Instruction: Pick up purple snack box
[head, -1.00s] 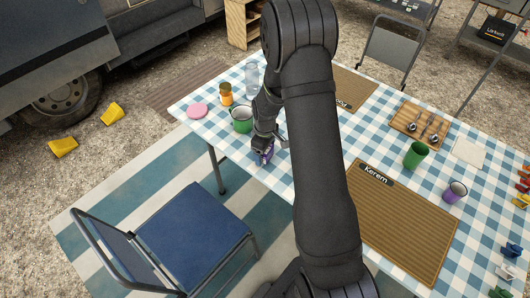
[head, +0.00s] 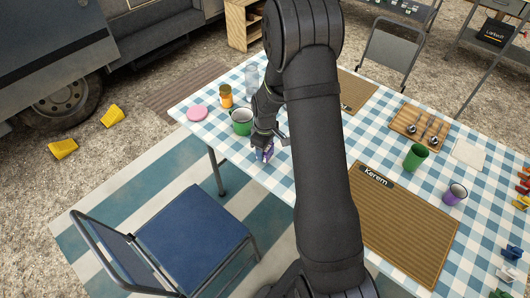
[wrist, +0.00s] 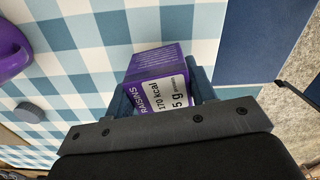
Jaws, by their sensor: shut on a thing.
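The purple snack box (head: 265,153) is at the near left edge of the checked table (head: 225,133), below my gripper (head: 267,148) in the head view. In the wrist view the box (wrist: 158,72) stands between the two blue-grey fingers of my gripper (wrist: 160,95). The fingers are shut on its sides. Its purple end and a white label reading "RAISINS" and "170 kcal" face the camera. My gripper and arm hide part of the box in the head view. I cannot tell how far it is above the cloth.
A green mug (head: 241,121), an orange jar (head: 225,95), a clear bottle (head: 252,78) and a pink disc (head: 197,112) stand near my gripper. A blue chair (head: 190,238) is close to the table edge. A purple cup (wrist: 12,48) shows in the wrist view.

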